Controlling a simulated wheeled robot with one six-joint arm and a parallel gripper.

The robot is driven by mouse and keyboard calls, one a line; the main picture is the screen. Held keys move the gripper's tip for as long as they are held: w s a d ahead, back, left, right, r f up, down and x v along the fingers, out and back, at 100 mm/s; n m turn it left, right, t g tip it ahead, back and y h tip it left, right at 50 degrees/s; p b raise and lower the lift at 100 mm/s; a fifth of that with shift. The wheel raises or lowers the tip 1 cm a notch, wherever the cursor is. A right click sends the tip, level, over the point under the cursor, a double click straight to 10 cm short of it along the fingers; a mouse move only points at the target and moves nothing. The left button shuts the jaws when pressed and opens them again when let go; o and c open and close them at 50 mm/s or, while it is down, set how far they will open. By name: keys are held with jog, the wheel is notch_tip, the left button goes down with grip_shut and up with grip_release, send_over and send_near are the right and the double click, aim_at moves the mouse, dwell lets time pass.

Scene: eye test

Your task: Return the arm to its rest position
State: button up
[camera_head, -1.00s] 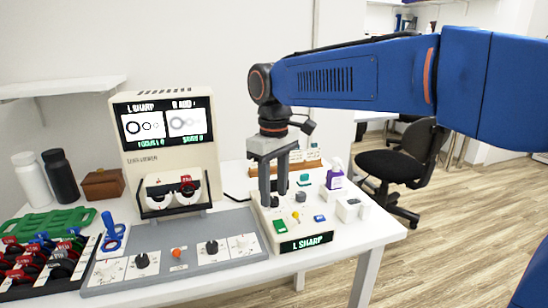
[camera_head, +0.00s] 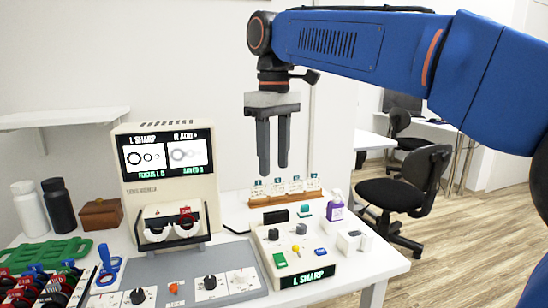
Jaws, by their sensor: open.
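My gripper (camera_head: 273,172) hangs from the blue arm (camera_head: 360,55), fingers pointing down. It is open and empty. It is in the air above the cream control box (camera_head: 322,268), apart from it. The box has green, blue and yellow controls, grey knobs and a front display reading "L SHARP". No rest cradle for the arm is visible.
The lens viewer (camera_head: 135,188) with its screen stands left of my gripper. A rack of small cards (camera_head: 285,195), a purple bottle (camera_head: 334,207) and a white block (camera_head: 352,241) stand behind and right of the box. A grey panel with knobs (camera_head: 240,258) lies in front. A black chair (camera_head: 405,195) stands beyond the table.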

jog(key=shift+r, duration=0.15)
jog(key=s+d+f+m+t, duration=0.1)
jog(key=s+d+f+m, duration=0.1)
jog(key=s+d+f, duration=0.3)
jog(key=d+f+m, duration=0.1)
jog(key=d+f, duration=0.1)
jog(key=d, duration=0.4)
jog(key=s+d+f+m+t, duration=0.1)
jog(key=s+d+f+m, duration=0.1)
jog(key=s+d+f, duration=0.3)
jog(key=s+d+f+m+t, duration=0.1)
jog(key=s+d+f+m, duration=0.1)
jog(key=s+d+f, duration=0.3)
jog(key=s+d+f+m+t, duration=0.1)
jog(key=s+d+f, duration=0.4)
jog(key=f, duration=0.7)
jog(key=shift+s+d+f+m+t, duration=0.4)
jog(key=shift+d+m, duration=0.1)
jog(key=shift+m, duration=0.3)
